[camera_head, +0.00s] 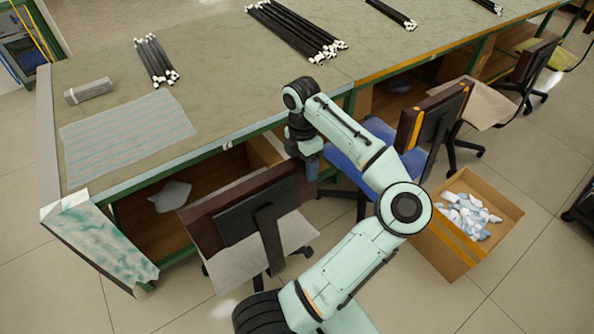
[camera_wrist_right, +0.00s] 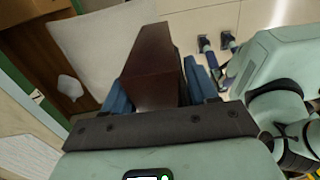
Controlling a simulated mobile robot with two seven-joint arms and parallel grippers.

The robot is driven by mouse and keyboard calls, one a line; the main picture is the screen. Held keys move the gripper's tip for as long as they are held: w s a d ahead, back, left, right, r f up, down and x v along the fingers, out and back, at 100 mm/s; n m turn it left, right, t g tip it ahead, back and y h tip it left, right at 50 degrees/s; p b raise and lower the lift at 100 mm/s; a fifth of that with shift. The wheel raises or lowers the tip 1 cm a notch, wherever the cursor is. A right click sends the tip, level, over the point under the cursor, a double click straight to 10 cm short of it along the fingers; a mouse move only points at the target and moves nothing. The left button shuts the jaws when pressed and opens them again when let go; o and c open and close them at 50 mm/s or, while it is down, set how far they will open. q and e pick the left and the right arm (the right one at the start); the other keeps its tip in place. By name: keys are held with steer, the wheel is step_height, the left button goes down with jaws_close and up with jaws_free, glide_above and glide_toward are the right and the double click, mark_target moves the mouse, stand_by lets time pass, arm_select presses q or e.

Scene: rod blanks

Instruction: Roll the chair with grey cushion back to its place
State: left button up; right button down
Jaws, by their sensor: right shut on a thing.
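The chair with the grey cushion (camera_head: 290,236) stands at the front left, beside the long bench. It has a dark brown backrest (camera_head: 213,212) with a black support, and its pale grey seat shows on both sides of that support. My right gripper (camera_head: 311,165) is shut on the top right end of this backrest. In the right wrist view, the blue fingers lie on either side of the brown backrest (camera_wrist_right: 153,62), with the pale seat (camera_wrist_right: 105,45) at upper left. The chair's base is partly hidden. My left gripper is not in view.
A blue-seated chair (camera_head: 350,165) stands close to the right, partly behind my right arm. A cardboard box (camera_head: 440,250) with pale pieces sits on the floor. Another pale-seated chair (camera_head: 475,103) is farther right. The bench (camera_head: 225,95) carries bundled black rods (camera_head: 290,28). Floor is clear at lower left.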

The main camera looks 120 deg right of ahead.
steer(key=shift+s+d, duration=0.25)
steer(key=shift+s, duration=0.25)
steer(key=shift+s+d, duration=0.2)
steer(key=shift+s, duration=0.25)
steer(key=shift+c, duration=1.1)
jaws_free()
steer(key=shift+r, duration=0.1)
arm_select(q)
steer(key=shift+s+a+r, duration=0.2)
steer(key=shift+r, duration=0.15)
arm_select(e)
steer(key=shift+w, duration=0.1)
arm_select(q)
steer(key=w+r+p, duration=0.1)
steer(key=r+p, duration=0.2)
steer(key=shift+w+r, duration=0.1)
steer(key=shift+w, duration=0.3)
arm_select(e)
step_height(320, 180, up, 13)
steer(key=d, duration=0.1)
steer(key=shift+r, duration=0.15)
